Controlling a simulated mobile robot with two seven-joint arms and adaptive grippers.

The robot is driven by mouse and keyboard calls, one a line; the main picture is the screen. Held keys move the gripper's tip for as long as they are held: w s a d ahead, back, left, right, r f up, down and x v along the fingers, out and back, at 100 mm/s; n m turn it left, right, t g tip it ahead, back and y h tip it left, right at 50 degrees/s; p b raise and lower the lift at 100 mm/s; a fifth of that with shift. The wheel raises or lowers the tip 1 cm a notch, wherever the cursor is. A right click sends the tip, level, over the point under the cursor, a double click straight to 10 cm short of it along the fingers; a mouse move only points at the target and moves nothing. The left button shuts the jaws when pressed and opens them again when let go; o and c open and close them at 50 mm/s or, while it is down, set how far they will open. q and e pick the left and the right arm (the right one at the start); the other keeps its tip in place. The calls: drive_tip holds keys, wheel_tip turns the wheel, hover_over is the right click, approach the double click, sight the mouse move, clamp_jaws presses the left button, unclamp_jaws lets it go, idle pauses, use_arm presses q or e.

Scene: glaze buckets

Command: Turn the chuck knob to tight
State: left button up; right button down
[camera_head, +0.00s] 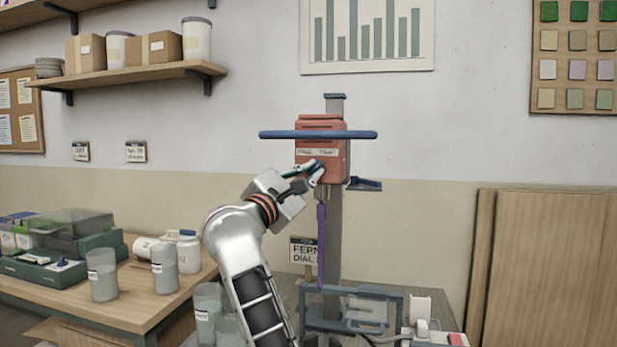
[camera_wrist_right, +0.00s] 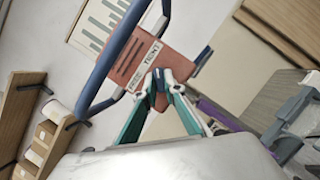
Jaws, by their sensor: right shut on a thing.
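The red mixer head (camera_head: 320,140) is mounted on a grey upright post and has a long blue handlebar (camera_head: 275,134). A pale label plate (camera_wrist_right: 144,66) on its front carries words; "TIGHT" seems to be one of them. My right gripper (camera_head: 313,172) is at the lower front of the head, just below the plate. In the right wrist view its teal-and-white fingers (camera_wrist_right: 160,82) are closed together on the small dark chuck knob (camera_wrist_right: 160,100), mostly hidden between them. The knob's exact angle is hard to read. My left gripper is not in view.
A purple shaft (camera_head: 321,245) hangs below the head, over a blue-grey frame (camera_head: 350,291) on the stand. Several grey glaze buckets (camera_head: 164,266) stand on the wooden table (camera_head: 150,308) at left. Wooden boards (camera_head: 550,270) lean at right.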

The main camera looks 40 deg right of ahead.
drive_tip(key=shift+s+r, duration=0.1)
drive_tip(key=shift+r, duration=0.2)
drive_tip(key=c, duration=2.1)
unclamp_jaws()
drive_tip(key=shift+d, duration=0.1)
drive_tip(key=shift+c, duration=0.2)
drive_tip(key=shift+f, duration=0.25)
drive_tip(key=v, duration=1.1)
drive_tip(key=shift+a, duration=0.4)
